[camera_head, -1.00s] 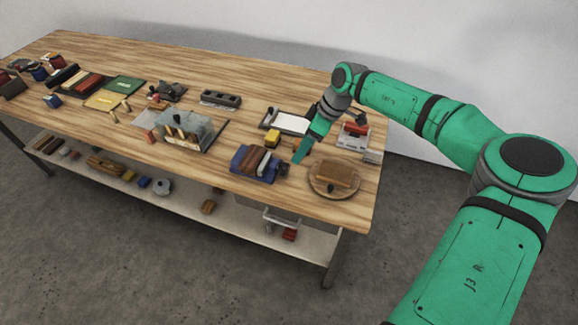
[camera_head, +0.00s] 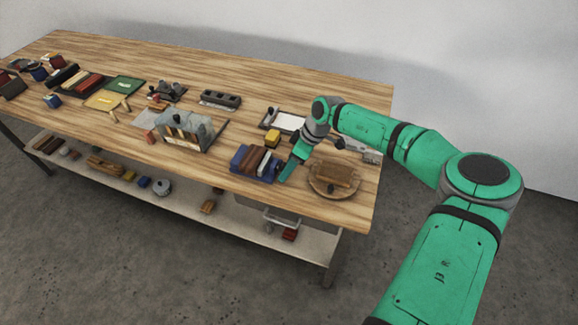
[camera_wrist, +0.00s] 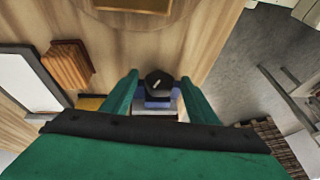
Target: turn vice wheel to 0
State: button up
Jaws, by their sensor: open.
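The vice (camera_head: 243,158) is a blue body with brown jaw blocks near the front edge of the bench. In the wrist view its blue end (camera_wrist: 158,102) shows behind a dark round wheel (camera_wrist: 158,82), which has a short pale mark on its face. My green gripper (camera_head: 286,172) is at the right end of the vice and hides the wheel in the head view. In the wrist view my gripper (camera_wrist: 159,78) is open, with one finger on each side of the wheel. I cannot tell whether the fingers touch it. Any numbers on the wheel are too small to read.
A round wooden board (camera_head: 316,188) with a brown block (camera_head: 338,175) sits close at the right. A yellow block (camera_head: 272,138) and a white-topped tray (camera_head: 290,122) lie behind the vice. A grey housing (camera_head: 203,131) stands to the left. The bench's front edge is close.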

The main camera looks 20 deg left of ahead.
jog(key=c, duration=1)
jog(key=shift+c, duration=0.2)
jog(key=shift+t, duration=0.3)
jog(key=shift+s+n+t, duration=0.25)
jog(key=shift+n+t, duration=0.15)
jog(key=shift+t, duration=0.9)
jog(key=shift+s+t, duration=0.15)
jog(key=shift+t, duration=0.55)
jog(key=shift+n+t, duration=0.3)
jog(key=shift+t, duration=0.4)
jog(key=o, duration=1)
jog(key=shift+o, duration=0.2)
